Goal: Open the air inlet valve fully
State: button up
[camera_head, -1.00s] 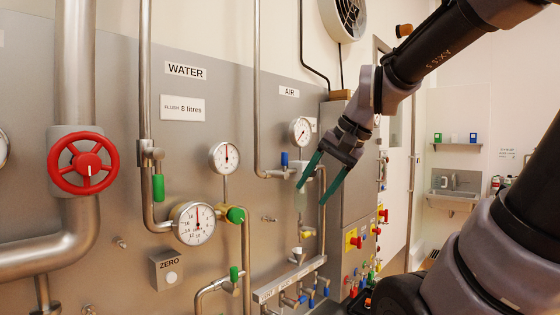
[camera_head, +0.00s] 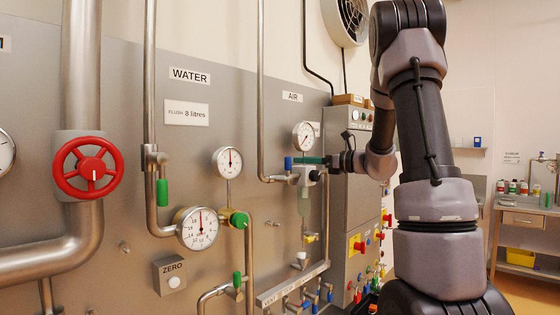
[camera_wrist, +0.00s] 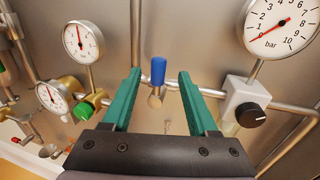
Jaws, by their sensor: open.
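The air valve has a blue handle (camera_head: 288,163) on the horizontal end of the steel pipe under the AIR sign (camera_head: 292,97). The handle stands upright, across the pipe. My gripper (camera_head: 308,160) is level at the valve, reaching in from the right, with teal fingers. In the wrist view my gripper (camera_wrist: 160,80) is open, one finger to each side of the blue handle (camera_wrist: 158,69). The handle appears between the fingertips, with gaps on both sides. I cannot tell how deep it lies between them.
A grey regulator with a black knob (camera_wrist: 250,115) and a bar gauge (camera_wrist: 280,27) sits close right of my fingers. Water gauges (camera_head: 197,228), a green handle (camera_head: 162,192) and a red handwheel (camera_head: 88,168) are further left. A grey cabinet (camera_head: 350,205) stands right of the valve.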

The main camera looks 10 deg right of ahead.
jog(key=x, duration=0.9)
jog(key=shift+w+a, duration=0.15)
jog(key=shift+a, duration=0.2)
grip_shut()
jog(key=shift+f, duration=0.1)
dwell(0.8)
